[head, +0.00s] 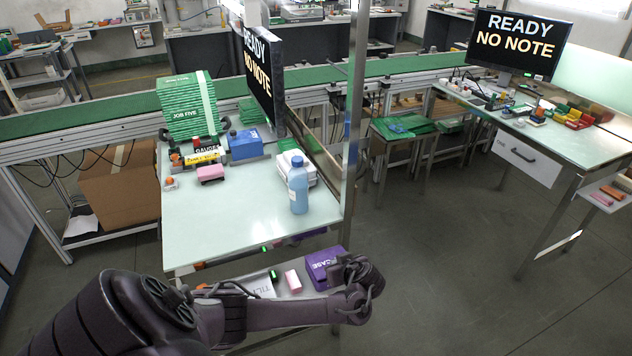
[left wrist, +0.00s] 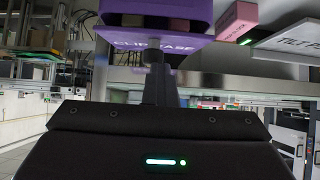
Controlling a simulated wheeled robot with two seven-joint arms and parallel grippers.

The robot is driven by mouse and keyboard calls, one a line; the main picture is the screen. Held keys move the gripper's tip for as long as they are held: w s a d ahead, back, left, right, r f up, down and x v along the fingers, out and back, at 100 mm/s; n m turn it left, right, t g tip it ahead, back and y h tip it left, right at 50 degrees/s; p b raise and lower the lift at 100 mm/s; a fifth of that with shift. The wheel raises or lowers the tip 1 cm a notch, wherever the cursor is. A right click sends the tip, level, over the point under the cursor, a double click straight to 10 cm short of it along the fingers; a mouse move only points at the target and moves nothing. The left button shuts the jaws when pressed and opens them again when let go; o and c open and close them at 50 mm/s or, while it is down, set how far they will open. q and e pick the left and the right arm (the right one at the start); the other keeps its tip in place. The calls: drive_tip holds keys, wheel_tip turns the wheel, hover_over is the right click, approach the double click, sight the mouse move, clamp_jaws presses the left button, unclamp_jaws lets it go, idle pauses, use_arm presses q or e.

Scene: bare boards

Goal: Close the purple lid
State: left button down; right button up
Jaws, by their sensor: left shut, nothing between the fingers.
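A purple case (head: 319,262) lettered "CASE" sits on the low shelf at the front right of the near bench. In the left wrist view the purple case (left wrist: 188,20), lettered "CLIP CASE", fills the top middle. My right gripper is not in view.
A pink block (head: 293,280) and a white plate marked "TILT" (head: 262,285) lie left of the case. The bench top (head: 245,215) above holds a blue bottle (head: 298,185), a monitor (head: 265,80) and green stacks. A metal post (head: 352,130) rises behind. Floor at right is clear.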

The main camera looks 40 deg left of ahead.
use_arm(q)
drive_tip(key=f, duration=0.1)
drive_tip(key=s+d+f, duration=0.1)
drive_tip(key=f, duration=0.1)
drive_tip(key=shift+d+f+b, duration=0.15)
drive_tip(key=shift+d+b, duration=0.05)
drive_tip(key=shift+b, duration=0.15)
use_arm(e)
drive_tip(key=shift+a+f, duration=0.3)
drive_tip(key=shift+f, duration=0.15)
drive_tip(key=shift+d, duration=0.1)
